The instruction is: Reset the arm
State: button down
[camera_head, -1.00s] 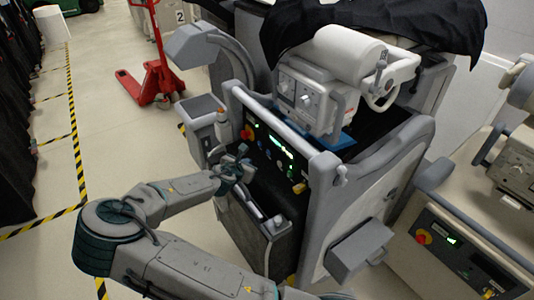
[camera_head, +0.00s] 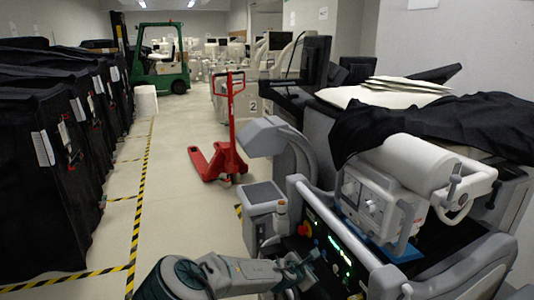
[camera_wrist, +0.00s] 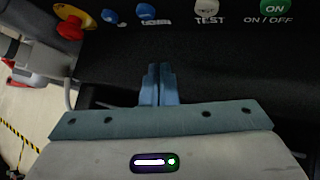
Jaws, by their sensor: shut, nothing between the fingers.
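My arm (camera_head: 225,275) reaches in from the bottom of the head view toward the front of a grey cart (camera_head: 375,262). My gripper (camera_wrist: 160,72) shows in the wrist view with its two blue fingers together and nothing between them. It points at the cart's dark control panel (camera_wrist: 230,45), below a row of labelled buttons. A red and yellow knob (camera_wrist: 70,22) is up and left of the fingers, and a green ON button (camera_wrist: 275,5) is at the upper right. In the head view the fingertips are too small to make out against the cart.
A red pallet jack (camera_head: 222,150) stands on the open floor. A green forklift (camera_head: 162,65) is farther back. Black-covered carts (camera_head: 45,180) line the left, beside yellow-black floor tape (camera_head: 140,205). A black cloth (camera_head: 440,125) lies over the cart top.

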jog(key=s+m+g, duration=0.1)
jog(key=m, duration=0.1)
jog(key=s+d+m+g+y, duration=0.1)
jog(key=s+m, duration=0.1)
jog(key=s+d+m+g, duration=0.1)
jog(key=s, duration=0.1)
jog(key=shift+s+f+m+y, duration=0.15)
jog(key=shift+m+y, duration=0.15)
jog(key=shift+m, duration=0.1)
jog(key=s+a+r+m+g+y, duration=0.1)
jog(key=s+r+m+y, duration=0.1)
jog(key=s+r+m, duration=0.7)
jog(key=s+a+r+m+g+y, duration=0.1)
jog(key=s+r+m+y, duration=0.2)
jog(key=s+r+m, duration=0.5)
jog(key=s+r, duration=0.5)
jog(key=s, duration=0.5)
jog(key=shift+s+a+m, duration=0.3)
jog(key=shift+m, duration=0.1)
